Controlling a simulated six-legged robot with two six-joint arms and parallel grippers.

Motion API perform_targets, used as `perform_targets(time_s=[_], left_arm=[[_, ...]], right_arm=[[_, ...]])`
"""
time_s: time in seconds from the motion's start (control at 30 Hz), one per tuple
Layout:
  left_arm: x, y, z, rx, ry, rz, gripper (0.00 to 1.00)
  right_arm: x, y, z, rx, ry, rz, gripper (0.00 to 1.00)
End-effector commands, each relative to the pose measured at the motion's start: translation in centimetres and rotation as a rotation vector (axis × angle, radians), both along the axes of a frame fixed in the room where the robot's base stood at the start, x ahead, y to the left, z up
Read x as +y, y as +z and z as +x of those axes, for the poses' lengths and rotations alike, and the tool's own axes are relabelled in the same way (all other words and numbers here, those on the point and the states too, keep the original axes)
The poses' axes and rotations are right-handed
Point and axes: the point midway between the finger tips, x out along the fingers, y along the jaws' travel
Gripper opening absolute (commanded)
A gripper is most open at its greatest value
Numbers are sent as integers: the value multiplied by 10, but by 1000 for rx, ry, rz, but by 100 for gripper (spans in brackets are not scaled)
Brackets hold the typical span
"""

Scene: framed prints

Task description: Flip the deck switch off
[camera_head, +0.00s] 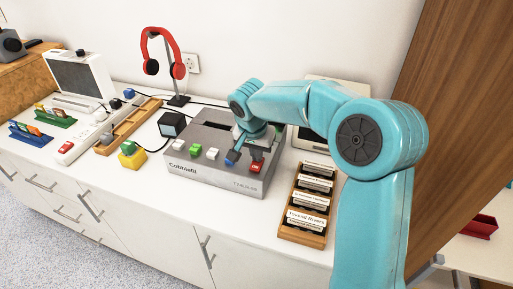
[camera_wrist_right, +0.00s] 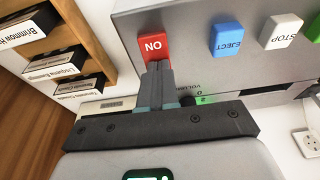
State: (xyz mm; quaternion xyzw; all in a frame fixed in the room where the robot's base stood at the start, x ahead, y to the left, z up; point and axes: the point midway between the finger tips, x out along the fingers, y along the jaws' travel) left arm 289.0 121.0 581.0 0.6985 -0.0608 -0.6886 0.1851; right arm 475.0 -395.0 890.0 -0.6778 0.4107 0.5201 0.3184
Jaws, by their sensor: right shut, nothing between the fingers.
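The deck (camera_head: 205,172) is a grey box on the white counter, with a row of coloured keys along its front. Its red switch (camera_head: 255,168) is at the right end of the row. In the wrist view the red switch (camera_wrist_right: 154,46) reads "ON", seen upside down. My right gripper (camera_head: 257,155) is over the deck's right part, just behind the red switch. In the wrist view its shut, empty fingertips (camera_wrist_right: 158,68) are at the switch's near edge; I cannot tell whether they touch. My left gripper is not in view.
A blue "EJECT" key (camera_wrist_right: 227,39) and a white "STOP" key (camera_wrist_right: 280,30) are beside the red switch. A wooden card rack (camera_head: 306,205) stands close to the deck's right. Red headphones (camera_head: 165,55) hang on a stand behind. A yellow block (camera_head: 132,156) is to the left.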

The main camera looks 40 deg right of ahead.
Motion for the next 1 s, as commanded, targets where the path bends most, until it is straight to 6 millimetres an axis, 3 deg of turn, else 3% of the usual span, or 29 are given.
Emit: perform_targets(time_s=[0.03,0.17,0.4,1.0], left_arm=[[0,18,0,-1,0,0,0],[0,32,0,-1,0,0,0],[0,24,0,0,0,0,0],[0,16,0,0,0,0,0]], right_arm=[[-2,3,-1,29,-4,37,0],[-3,-2,0,64,-3,103,0],[-2,-11,0,68,2,106,0],[15,-10,-9,73,0,110,0]])
